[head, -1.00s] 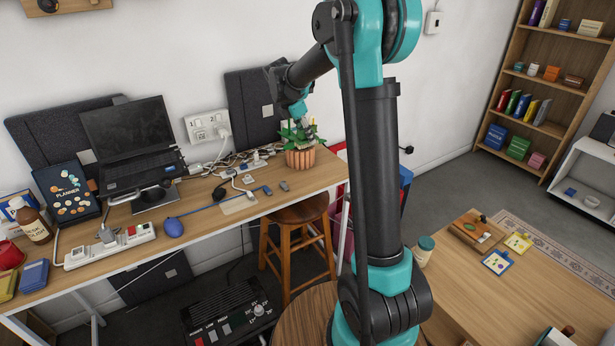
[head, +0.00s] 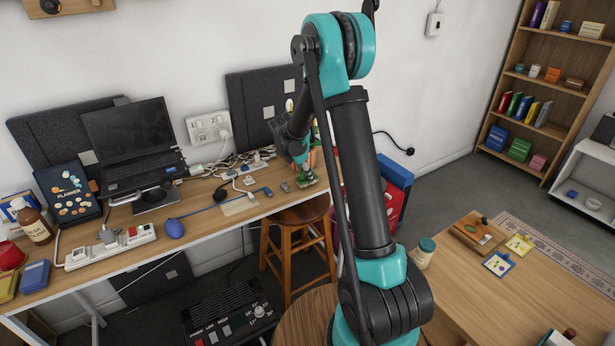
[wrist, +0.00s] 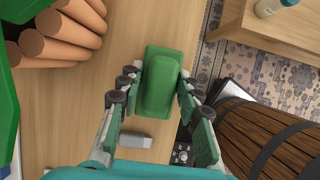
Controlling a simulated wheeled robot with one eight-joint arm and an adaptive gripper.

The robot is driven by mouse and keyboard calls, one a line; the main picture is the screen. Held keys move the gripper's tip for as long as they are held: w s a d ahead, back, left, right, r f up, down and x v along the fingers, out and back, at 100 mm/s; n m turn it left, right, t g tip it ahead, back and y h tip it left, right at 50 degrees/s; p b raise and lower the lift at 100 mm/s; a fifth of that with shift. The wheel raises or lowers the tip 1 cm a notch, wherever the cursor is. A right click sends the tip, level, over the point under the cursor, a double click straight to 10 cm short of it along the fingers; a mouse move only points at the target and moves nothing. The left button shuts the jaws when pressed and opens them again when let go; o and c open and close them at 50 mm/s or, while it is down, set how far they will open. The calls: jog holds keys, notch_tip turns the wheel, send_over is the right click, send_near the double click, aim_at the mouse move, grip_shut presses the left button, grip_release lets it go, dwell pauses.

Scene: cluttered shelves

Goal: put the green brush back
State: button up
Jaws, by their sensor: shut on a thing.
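The green brush (wrist: 160,85) sits between the two fingers of my gripper (wrist: 158,100) in the wrist view. The fingers are shut on its sides, and its rounded green body points away from my wrist. In the head view, my gripper (head: 301,164) is low at the right end of the desk. A bit of green (head: 308,180) shows just beneath it, close to the desk top. I cannot tell whether the brush touches the desk.
The ribbed terracotta planter (wrist: 58,35) is close on the left in the wrist view. A small grey block (wrist: 135,140) lies near the fingers. A wooden barrel (wrist: 265,140) is at right. The desk (head: 215,205) holds cables, a laptop (head: 130,140) and a power strip (head: 110,246).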

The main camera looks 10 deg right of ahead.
jog(key=shift+f, duration=0.25)
jog(key=o, duration=1.2)
jog(key=shift+f, duration=0.1)
jog(key=shift+o, duration=0.2)
jog(key=v, duration=1.1)
jog(key=s+d+f+m+y, duration=0.1)
jog(key=s+d+m, duration=0.1)
jog(key=s+m, duration=0.5)
jog(key=s+d+f+m+t+y, duration=0.1)
jog(key=s+d+f+m, duration=0.1)
jog(key=s+m, duration=0.6)
jog(key=s+d+f+m+t+y, duration=0.1)
jog(key=s+m, duration=0.6)
jog(key=s, duration=1)
jog(key=d+y, duration=0.1)
jog(key=d, duration=0.1)
jog(key=shift+s+d+f, duration=0.25)
jog(key=shift+d+f, duration=0.05)
jog(key=shift+d, duration=0.1)
